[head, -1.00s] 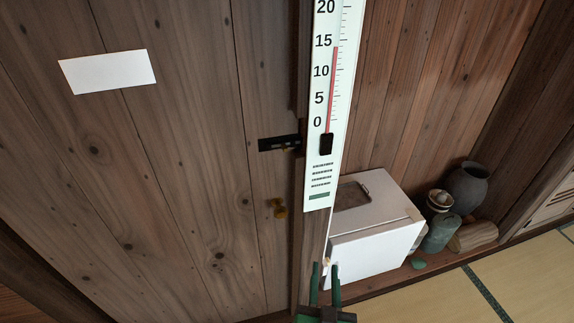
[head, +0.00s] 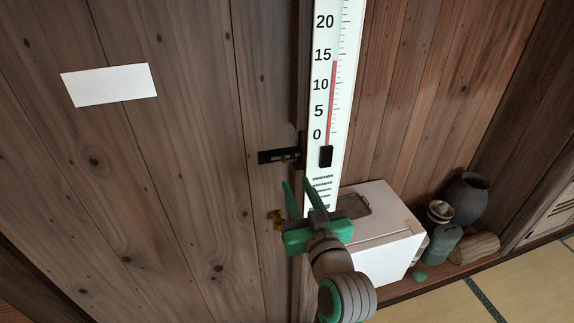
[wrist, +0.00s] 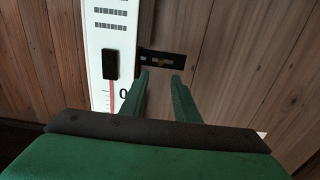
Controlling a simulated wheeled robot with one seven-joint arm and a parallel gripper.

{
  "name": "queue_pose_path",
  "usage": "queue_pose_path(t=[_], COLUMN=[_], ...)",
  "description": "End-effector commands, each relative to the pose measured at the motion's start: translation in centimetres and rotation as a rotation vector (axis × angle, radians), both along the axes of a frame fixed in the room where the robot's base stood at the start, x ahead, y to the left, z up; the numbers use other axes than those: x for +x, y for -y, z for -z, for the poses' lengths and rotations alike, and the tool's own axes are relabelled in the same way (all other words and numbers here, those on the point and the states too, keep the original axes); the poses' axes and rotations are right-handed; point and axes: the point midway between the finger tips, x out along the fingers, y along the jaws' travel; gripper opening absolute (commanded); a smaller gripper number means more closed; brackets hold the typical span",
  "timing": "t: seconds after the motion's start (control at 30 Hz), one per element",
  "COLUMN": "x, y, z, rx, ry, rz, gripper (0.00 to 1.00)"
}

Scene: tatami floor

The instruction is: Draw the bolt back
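My gripper (head: 303,186) is green, open and empty, a little below the bolt in the head view. In the wrist view the two fingers (wrist: 162,76) stand apart. I see no contact with the bolt. A brass knob (head: 275,217) below it is partly hidden by my gripper.
A tall white thermometer board (head: 325,160) stands right beside the bolt, close to my gripper. A white box (head: 385,262), a grey-green jar (head: 442,245) and a dark pot (head: 467,197) stand at the right. A blank white paper (head: 108,84) is on the door.

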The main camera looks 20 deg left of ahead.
Motion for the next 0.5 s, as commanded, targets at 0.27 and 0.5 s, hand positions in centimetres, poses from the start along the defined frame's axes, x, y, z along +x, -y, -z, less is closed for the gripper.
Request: queue_pose_path(t=[0.27, 0.5], x=[3.8, 6.8], y=[-2.8, -4.7], z=[0.0, 0.0], rx=[0.001, 0.001], ry=[-0.001, -0.001], rz=[-0.002, 0.0], gripper=[0.28, 0.28])
